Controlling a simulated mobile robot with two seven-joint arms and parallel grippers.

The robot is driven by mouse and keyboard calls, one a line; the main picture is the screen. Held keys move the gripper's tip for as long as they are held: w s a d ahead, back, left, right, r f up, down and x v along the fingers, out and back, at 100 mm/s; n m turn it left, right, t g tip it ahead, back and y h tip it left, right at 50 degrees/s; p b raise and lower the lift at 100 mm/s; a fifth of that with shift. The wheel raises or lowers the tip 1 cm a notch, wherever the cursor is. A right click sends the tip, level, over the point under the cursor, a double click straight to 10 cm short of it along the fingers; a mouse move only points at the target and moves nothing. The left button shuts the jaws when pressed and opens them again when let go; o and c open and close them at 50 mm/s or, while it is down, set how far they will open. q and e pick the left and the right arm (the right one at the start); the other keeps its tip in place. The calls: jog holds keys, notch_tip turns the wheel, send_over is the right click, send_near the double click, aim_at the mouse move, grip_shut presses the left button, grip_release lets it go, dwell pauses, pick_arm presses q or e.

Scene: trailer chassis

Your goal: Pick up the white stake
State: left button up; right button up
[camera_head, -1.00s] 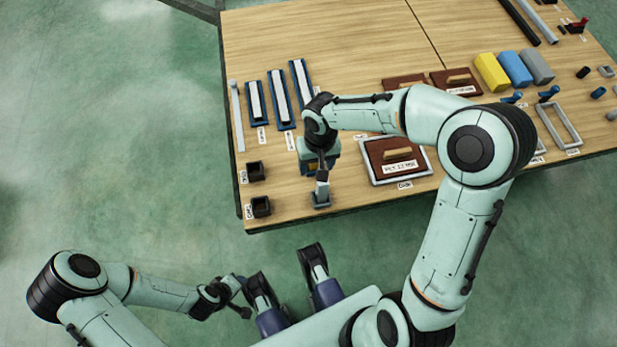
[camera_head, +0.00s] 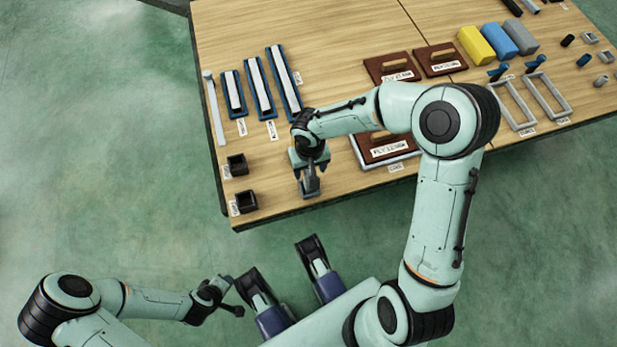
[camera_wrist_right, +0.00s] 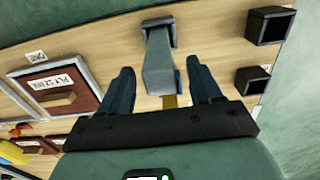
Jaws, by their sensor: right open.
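A pale grey upright post (camera_wrist_right: 158,50), perhaps the white stake, rises from a grey square base near the table's front edge. In the head view the grey piece (camera_head: 311,184) is partly covered by my right gripper (camera_head: 308,168). My right gripper (camera_wrist_right: 160,66) is open in the wrist view, with the post in line between its blue fingers; contact cannot be told. Three white strips (camera_head: 258,86) lie in blue holders farther back, and a long pale bar (camera_head: 214,110) lies at the left edge. My left gripper (camera_head: 232,308) hangs off the table, its jaws unclear.
Two black square sockets (camera_head: 245,202) stand left of the gripper. A framed brown plate with a handle (camera_head: 385,150) lies close on the right. Yellow, blue and grey blocks (camera_head: 476,45) stand farther right.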

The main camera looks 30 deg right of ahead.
jog(key=shift+f, duration=0.45)
pick_arm(q)
jog(key=shift+s+f, duration=0.25)
jog(key=shift+s, duration=0.1)
pick_arm(e)
jog(key=shift+c, duration=0.3)
grip_shut()
jog(key=shift+r, duration=0.15)
